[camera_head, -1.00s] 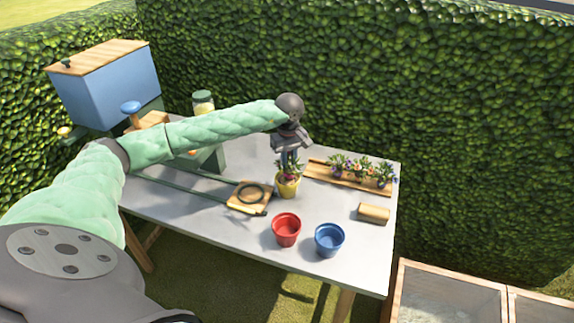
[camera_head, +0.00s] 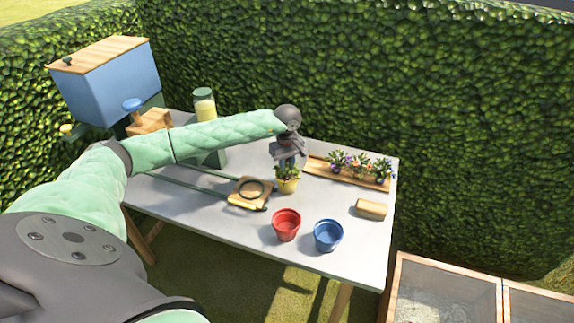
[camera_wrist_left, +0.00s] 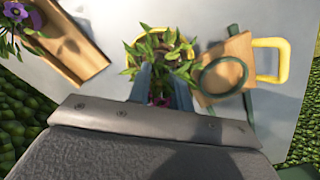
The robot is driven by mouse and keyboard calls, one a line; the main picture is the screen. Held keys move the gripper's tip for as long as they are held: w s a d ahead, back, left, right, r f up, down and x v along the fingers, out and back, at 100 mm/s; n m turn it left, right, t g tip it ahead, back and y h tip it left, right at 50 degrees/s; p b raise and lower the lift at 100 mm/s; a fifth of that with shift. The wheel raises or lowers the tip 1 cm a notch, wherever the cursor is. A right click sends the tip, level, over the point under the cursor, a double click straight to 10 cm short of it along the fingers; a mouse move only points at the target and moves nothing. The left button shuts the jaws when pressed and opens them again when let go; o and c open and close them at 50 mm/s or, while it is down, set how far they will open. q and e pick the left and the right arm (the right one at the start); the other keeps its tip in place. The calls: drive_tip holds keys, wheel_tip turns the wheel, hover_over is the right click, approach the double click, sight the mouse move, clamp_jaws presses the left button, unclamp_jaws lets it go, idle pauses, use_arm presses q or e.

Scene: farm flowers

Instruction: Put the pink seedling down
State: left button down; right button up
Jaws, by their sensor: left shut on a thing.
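My left gripper (camera_head: 288,164) points down over the yellow pot (camera_head: 288,187) and is shut on the pink seedling (camera_head: 293,173). In the left wrist view the seedling's green leaves (camera_wrist_left: 140,52) spread around the fingers, and a pink bloom (camera_wrist_left: 160,101) shows between them. The yellow rim (camera_wrist_left: 131,39) shows behind the leaves. The seedling is over or in the yellow pot; its roots are hidden, so I cannot tell how deep it sits. My right gripper is not in view.
A red pot (camera_head: 286,225) and a blue pot (camera_head: 328,236) stand in front. A wooden board with a ring (camera_head: 238,193) lies left of the yellow pot. A wooden tray (camera_head: 325,176) with several flowers is at right, near a wooden block (camera_head: 371,209).

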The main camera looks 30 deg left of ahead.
use_arm(q)
drive_tip(key=shift+f, duration=0.1)
drive_tip(key=c, duration=1.4)
unclamp_jaws()
drive_tip(key=shift+o, duration=0.7)
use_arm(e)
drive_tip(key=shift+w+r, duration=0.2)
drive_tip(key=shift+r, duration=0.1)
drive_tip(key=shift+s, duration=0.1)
